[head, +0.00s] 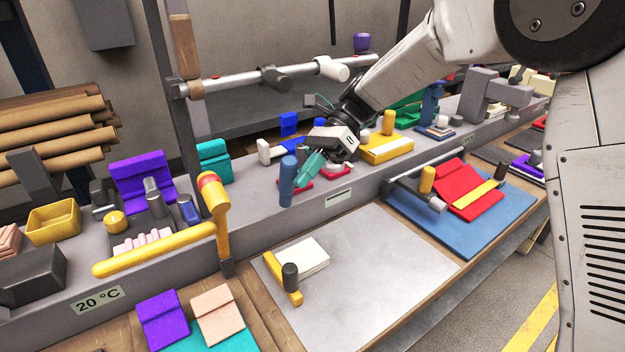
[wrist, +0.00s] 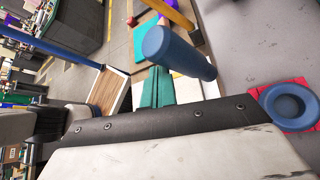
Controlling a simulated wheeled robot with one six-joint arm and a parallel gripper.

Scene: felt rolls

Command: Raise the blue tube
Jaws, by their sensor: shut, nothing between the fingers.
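The blue tube (head: 287,180) stands upright near the front edge of the grey shelf in the head view. In the wrist view the blue tube (wrist: 180,52) shows as a rounded cylinder close to the fingertips. My gripper (head: 306,172) has teal fingers, which are shut and empty, just right of the tube in the head view. In the wrist view the fingers of my gripper (wrist: 156,88) lie side by side, and the tube is beside them, not between them. I cannot tell whether they touch it.
Red pads (head: 330,170) lie on the shelf by my gripper. A round blue piece (wrist: 290,106) sits on red at the right of the wrist view. The grey worktop sheet (head: 370,270) below is mostly clear.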

